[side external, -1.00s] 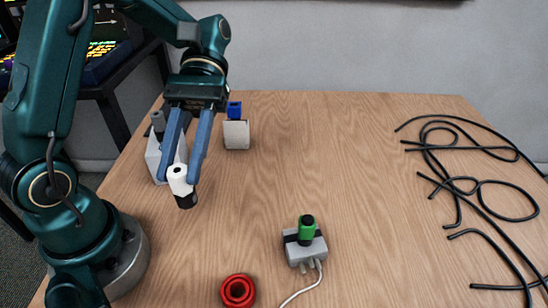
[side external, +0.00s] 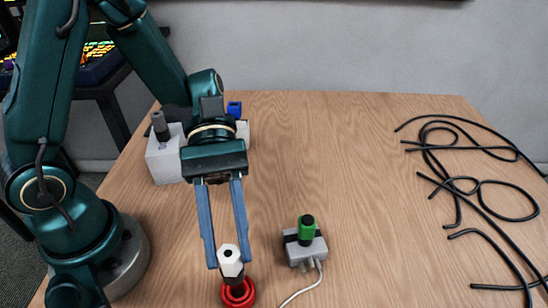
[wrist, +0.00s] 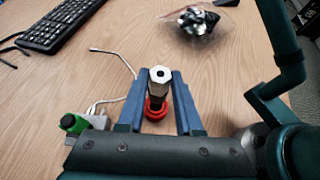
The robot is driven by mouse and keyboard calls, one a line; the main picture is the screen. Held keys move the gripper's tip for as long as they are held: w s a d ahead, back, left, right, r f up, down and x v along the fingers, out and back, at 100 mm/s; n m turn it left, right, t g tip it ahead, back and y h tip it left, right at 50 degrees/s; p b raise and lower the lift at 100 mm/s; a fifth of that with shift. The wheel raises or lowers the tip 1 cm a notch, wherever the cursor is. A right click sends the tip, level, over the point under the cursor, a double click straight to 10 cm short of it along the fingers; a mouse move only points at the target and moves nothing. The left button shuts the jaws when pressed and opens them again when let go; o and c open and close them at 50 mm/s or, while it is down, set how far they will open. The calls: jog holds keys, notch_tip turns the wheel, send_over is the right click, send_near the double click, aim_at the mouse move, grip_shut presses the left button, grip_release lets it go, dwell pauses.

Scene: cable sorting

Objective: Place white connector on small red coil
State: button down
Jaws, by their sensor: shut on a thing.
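The white connector (side external: 230,255) has a black lower part and is held between the blue fingers of my gripper (side external: 229,262). My gripper is shut on it. In the side view the connector is over the small red coil (side external: 238,293), its black end overlapping the coil's middle. I cannot tell whether it touches the coil. In the wrist view the white connector (wrist: 160,76) shows its hexagonal top with a dark hole, between the fingertips (wrist: 160,85). The red coil (wrist: 157,108) shows behind and below it, partly hidden.
A grey box with a green connector (side external: 306,229) stands right of the coil, with a white cable. White boxes with a grey connector (side external: 159,126) and a blue connector (side external: 234,109) stand at the back left. Black cables (side external: 463,185) lie at right. A keyboard (wrist: 65,22) shows in the wrist view.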

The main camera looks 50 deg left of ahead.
aim_at(231, 260)
jog(key=shift+d+f, duration=0.15)
jog(key=shift+f, duration=1.95)
jog(key=c, duration=0.6)
grip_release()
